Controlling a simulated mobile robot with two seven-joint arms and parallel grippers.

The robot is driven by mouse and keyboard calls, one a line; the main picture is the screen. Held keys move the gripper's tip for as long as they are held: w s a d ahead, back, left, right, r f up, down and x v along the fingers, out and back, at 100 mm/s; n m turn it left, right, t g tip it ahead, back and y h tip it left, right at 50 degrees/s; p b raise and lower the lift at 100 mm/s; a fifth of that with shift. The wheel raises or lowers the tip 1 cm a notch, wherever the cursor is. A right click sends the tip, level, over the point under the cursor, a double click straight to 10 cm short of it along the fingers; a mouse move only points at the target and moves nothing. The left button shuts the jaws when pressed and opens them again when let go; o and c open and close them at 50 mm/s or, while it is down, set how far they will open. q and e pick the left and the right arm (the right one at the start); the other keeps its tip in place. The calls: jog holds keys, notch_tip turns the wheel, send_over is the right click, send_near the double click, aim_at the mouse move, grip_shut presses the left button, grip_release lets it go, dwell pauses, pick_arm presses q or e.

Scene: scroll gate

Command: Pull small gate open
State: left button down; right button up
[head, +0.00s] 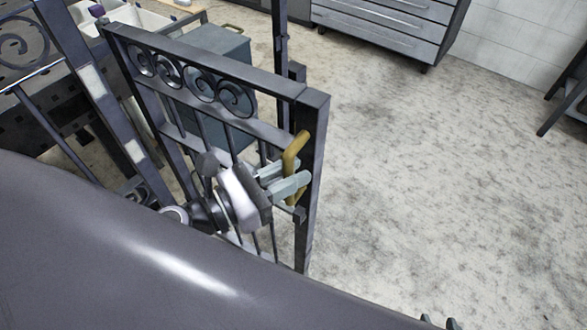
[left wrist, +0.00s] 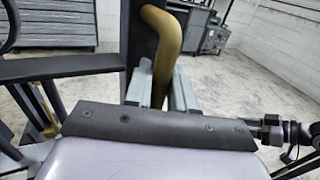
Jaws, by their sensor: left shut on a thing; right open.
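The dark metal gate (head: 202,63) has scrollwork along its top and vertical bars below. It stands at an angle in the head view. Its free end stile (head: 313,130) is nearest the picture's middle. A brass handle (head: 291,158) is on that stile; it also shows in the left wrist view (left wrist: 163,45). My left gripper (head: 285,180) is shut on the handle, with a finger on either side; its fingers also show in the left wrist view (left wrist: 160,88). Two small dark tips of my right gripper (head: 440,322) show apart at the bottom edge, empty.
A dark post (head: 280,45) stands behind the gate's free end. A fixed scrollwork panel (head: 22,45) is at the left. A grey cabinet (head: 215,45) stands behind the gate. A drawer unit (head: 385,25) is at the back wall. The concrete floor (head: 430,160) at the right is clear.

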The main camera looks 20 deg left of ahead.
pick_arm(q)
jog(key=shift+s+a, duration=0.1)
jog(key=shift+s, duration=0.2)
pick_arm(e)
jog(key=shift+s, duration=0.2)
pick_arm(q)
jog(key=c, duration=1.1)
grip_release()
jog(key=shift+a, duration=0.1)
jog(key=b+v, duration=0.5)
jog(key=v, duration=0.2)
pick_arm(e)
jog(key=shift+w+a+f, duration=0.2)
jog(key=shift+a+f, duration=0.05)
jog(key=shift+f, duration=0.6)
jog(key=shift+w+a+f, duration=0.15)
jog(key=shift+a+f, duration=0.1)
jog(key=shift+f, duration=0.55)
